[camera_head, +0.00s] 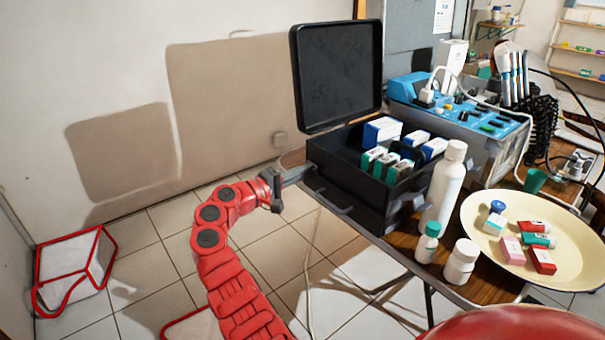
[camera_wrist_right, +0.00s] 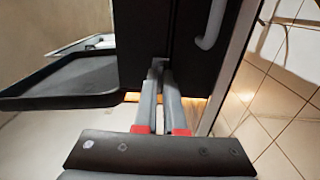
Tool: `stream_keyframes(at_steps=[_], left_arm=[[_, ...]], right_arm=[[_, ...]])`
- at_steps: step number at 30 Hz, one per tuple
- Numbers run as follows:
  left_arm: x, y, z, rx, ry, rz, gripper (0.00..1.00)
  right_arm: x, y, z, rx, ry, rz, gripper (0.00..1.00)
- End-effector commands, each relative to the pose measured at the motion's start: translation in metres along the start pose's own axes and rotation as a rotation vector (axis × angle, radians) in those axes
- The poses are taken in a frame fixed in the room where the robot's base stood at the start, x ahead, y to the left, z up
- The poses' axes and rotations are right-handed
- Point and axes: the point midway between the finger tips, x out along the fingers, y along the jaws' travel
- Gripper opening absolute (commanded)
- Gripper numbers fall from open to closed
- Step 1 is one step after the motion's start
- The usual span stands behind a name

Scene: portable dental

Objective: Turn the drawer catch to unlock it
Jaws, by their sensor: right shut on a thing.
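A black case (camera_head: 340,177) with a raised lid (camera_head: 338,75) stands on the wooden table's near left edge. Its lower part is a drawer with a grey bar handle (camera_head: 337,207), which also shows in the right wrist view (camera_wrist_right: 212,25). My right gripper (camera_head: 303,172) is at the case's left front corner. In the right wrist view its two grey fingers (camera_wrist_right: 160,75) are closed on a small grey catch (camera_wrist_right: 158,63) at the edge of the black front. The fingertips hide most of the catch, so its angle is hard to tell. My left gripper is not in view.
White bottles (camera_head: 444,185) and a cream tray (camera_head: 477,222) with small boxes stand right of the case. A blue dental unit (camera_head: 480,120) is behind them. The tiled floor left of the table is mostly open.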

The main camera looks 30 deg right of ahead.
Motion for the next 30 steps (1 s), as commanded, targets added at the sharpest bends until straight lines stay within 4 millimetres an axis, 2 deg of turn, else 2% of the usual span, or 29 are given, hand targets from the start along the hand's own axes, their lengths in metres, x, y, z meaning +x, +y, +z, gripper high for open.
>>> stream_keyframes(at_steps=[6, 9, 12, 23, 26, 30], left_arm=[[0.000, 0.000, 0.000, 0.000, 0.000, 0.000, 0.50], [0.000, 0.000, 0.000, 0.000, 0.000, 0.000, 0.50], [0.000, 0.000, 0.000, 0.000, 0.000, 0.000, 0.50], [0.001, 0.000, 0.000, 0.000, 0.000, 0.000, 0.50], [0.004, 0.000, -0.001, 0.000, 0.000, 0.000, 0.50], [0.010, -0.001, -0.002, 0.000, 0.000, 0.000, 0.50]], right_arm=[[0.000, -0.003, 0.001, -0.002, -0.003, -0.004, 0.00], [0.000, -0.002, 0.001, -0.003, -0.003, -0.003, 0.22], [0.000, -0.002, 0.001, -0.002, -0.002, -0.003, 0.38], [-0.005, 0.000, 0.000, -0.002, 0.000, -0.001, 0.38], [-0.019, 0.001, -0.001, -0.003, 0.003, 0.000, 0.38], [-0.051, 0.001, -0.001, -0.004, 0.004, -0.002, 0.38]])
